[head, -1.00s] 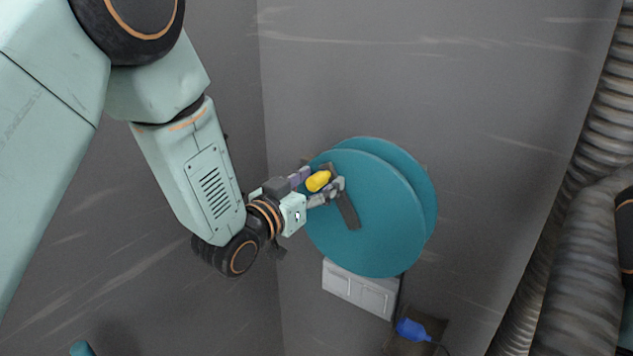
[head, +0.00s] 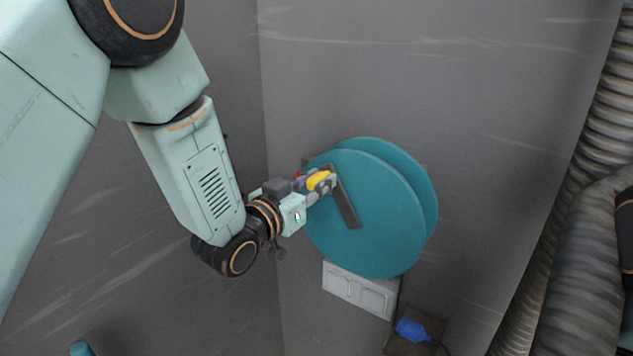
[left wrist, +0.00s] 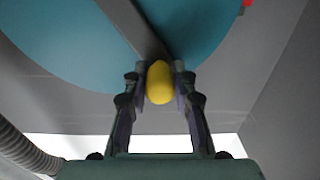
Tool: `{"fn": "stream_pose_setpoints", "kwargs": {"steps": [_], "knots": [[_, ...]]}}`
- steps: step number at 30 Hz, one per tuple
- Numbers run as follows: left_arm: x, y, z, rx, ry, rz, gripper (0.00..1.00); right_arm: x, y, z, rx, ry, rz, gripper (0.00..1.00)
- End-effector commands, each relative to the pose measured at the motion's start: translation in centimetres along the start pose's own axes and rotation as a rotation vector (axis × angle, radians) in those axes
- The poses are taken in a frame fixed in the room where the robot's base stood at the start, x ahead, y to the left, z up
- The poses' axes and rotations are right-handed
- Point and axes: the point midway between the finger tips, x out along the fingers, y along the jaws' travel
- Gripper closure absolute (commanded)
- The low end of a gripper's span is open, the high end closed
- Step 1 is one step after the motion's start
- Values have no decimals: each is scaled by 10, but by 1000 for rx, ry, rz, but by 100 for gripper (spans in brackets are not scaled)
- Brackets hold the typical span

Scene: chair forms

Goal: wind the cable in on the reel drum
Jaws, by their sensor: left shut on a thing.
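The teal reel drum (head: 385,215) is mounted on the grey wall, and it fills the top of the left wrist view (left wrist: 75,45). A dark crank arm (head: 346,205) lies across its front face and ends in a yellow knob (head: 318,180). My left gripper (head: 322,186) is shut on the yellow knob at the drum's upper left. In the left wrist view the knob (left wrist: 159,82) sits between the two fingers. A blue plug (head: 411,330) hangs below the drum on a dark cable (head: 398,294). My right gripper is not in view.
A pale double box (head: 358,290) is on the wall under the drum. A brown block or ledge (head: 432,326) is behind the blue plug. Ribbed grey hoses (head: 570,260) run down the right side. The wall above the drum is bare.

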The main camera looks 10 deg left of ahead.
Motion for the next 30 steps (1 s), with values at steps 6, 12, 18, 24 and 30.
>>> {"fn": "stream_pose_setpoints", "kwargs": {"steps": [6,12,18,24,30], "knots": [[0,0,0,0,0,0,66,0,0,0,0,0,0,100],[0,0,0,0,0,0,66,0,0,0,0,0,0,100],[0,-13,14,-5,0,-4,66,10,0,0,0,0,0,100],[0,-30,31,-3,-1,-3,66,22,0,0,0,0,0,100],[0,-34,34,0,-1,0,66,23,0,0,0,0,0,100]]}}
